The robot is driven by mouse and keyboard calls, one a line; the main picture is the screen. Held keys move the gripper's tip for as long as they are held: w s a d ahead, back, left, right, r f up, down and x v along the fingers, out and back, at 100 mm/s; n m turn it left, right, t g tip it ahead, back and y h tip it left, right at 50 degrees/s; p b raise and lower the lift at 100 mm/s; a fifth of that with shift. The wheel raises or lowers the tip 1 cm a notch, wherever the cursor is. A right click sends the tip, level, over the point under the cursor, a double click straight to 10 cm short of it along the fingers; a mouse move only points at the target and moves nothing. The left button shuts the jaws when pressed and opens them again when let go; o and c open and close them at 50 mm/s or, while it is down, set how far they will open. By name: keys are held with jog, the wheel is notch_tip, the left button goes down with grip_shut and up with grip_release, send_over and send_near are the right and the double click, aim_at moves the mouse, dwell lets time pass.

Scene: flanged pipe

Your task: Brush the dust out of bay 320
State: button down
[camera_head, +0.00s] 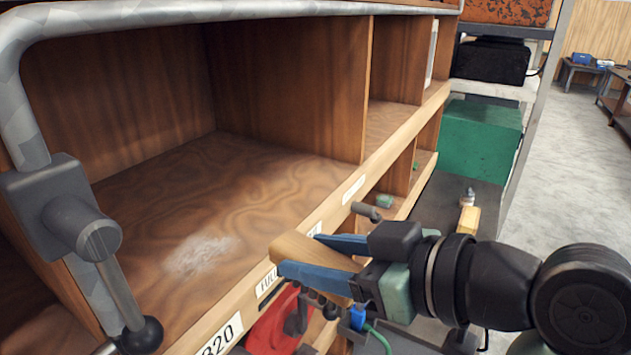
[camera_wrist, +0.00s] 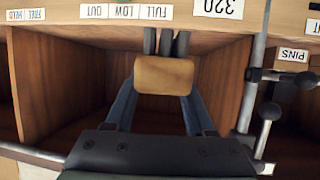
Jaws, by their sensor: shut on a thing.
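Bay 320 (camera_head: 270,165) is an open wooden compartment at the left of the head view. A pale patch of dust (camera_head: 200,254) lies on its floor near the front edge. The 320 label (camera_head: 219,340) is on the front rail; it appears upside down in the wrist view (camera_wrist: 218,8). My gripper (camera_head: 303,256) is shut, its blue fingers on either side of a tan wooden block (camera_wrist: 164,75), which looks like a brush handle. It is outside the bay, in front of the rail and right of the dust.
A grey tubular frame with a clamp (camera_head: 65,205) and a black-knobbed lever (camera_head: 140,335) borders the bay's left side. A red object (camera_head: 278,325) is below the rail. Smaller compartments and a green box (camera_head: 482,134) are to the right. The bay's interior is otherwise clear.

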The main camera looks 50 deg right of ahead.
jog(key=w+a+f+b, duration=0.1)
jog(key=w, duration=0.6)
jog(key=w+a+f+b, duration=0.1)
jog(key=w, duration=0.6)
jog(key=w+a+f+b, duration=0.1)
jog(key=w, duration=0.5)
jog(key=shift+w+f, duration=0.3)
jog(key=shift+w, duration=0.1)
jog(key=shift+f+b, duration=0.65)
jog(key=shift+b, duration=0.05)
